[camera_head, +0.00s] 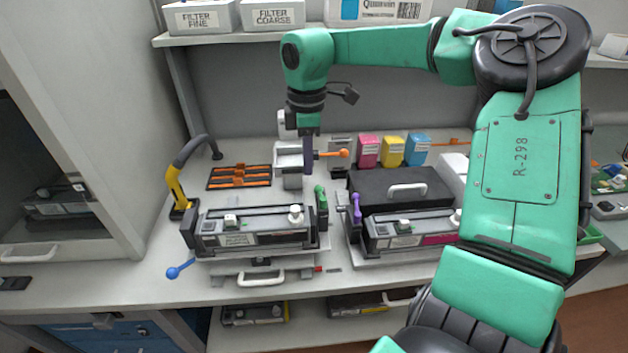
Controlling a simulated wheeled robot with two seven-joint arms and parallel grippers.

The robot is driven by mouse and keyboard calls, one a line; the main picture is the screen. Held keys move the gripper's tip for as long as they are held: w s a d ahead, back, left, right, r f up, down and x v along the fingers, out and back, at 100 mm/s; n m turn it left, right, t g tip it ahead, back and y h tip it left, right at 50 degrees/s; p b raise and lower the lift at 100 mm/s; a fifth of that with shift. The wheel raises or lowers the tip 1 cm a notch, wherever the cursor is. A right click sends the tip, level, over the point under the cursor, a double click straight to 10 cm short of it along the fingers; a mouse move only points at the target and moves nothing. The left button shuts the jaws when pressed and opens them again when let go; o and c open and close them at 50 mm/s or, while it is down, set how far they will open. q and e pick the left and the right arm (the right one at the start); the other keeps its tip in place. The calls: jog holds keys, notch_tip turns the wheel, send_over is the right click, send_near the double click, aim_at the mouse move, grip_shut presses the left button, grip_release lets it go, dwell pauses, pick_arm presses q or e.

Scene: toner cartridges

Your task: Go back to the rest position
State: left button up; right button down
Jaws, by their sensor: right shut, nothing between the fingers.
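My right gripper (308,165) points straight down over the back of the workbench, at the end of my green arm. Its dark fingers are shut and empty. It hangs in front of a small grey device with an orange-knobbed lever (340,153), above and behind the left toner cartridge (255,238). A gap to the cartridge shows. A second cartridge with a magenta label (410,238) sits in the right cradle, partly hidden by my arm. My left gripper is not in view.
An orange-slotted rack (239,177), a yellow-and-black curved handle (180,190) and a black case (400,187) stand on the bench. Pink, yellow and blue boxes (393,151) are behind the case. A shelf with filter boxes (272,14) overhangs the back. Free bench lies at front left.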

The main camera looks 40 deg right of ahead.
jog(key=shift+r+p, duration=0.4)
jog(key=shift+r, duration=0.6)
